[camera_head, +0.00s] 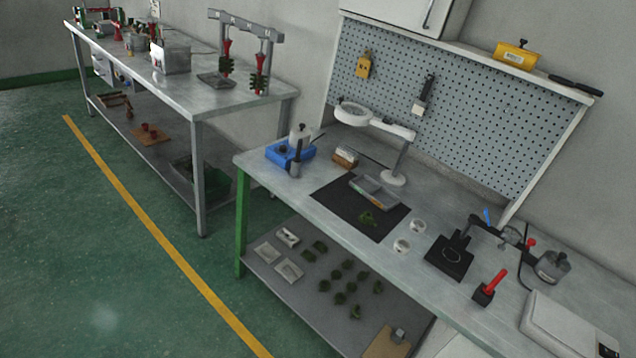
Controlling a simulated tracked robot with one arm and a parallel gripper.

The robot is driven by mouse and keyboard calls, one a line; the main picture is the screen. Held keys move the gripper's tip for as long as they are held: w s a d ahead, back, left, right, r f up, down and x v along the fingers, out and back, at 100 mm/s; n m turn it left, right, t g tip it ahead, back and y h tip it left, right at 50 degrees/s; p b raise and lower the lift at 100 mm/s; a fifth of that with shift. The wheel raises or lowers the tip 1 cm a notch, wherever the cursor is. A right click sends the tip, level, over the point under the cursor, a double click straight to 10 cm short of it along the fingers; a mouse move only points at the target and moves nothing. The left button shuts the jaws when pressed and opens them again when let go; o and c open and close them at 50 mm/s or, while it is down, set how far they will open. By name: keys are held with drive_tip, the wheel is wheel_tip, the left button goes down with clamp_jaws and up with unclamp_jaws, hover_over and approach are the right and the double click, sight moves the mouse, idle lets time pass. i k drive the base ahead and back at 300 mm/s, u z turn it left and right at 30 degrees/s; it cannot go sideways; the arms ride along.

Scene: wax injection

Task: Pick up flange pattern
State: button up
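Several more green pieces (339,298) lie spread on the lower shelf (290,300) of the same bench. The pieces are too small here to tell which one is a flange pattern. My gripper does not show in this view, and no piece is seen held.
A magnifier lamp (394,178), a blue heater (290,154), two small round dishes (402,245), a black clamp stand (449,256) and a red-handled tool (490,288) stand on the bench. Another table (190,85) is at left. The green floor (90,250) is clear.

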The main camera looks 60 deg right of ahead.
sight(367, 217)
drive_tip(key=z, duration=0.25)
drive_tip(key=i, duration=1.2)
drive_tip(key=z, duration=0.95)
drive_tip(key=i, duration=0.4)
drive_tip(key=z, duration=0.2)
drive_tip(key=k, duration=0.8)
drive_tip(key=z, duration=0.2)
drive_tip(key=i, duration=0.8)
drive_tip(key=u, duration=0.1)
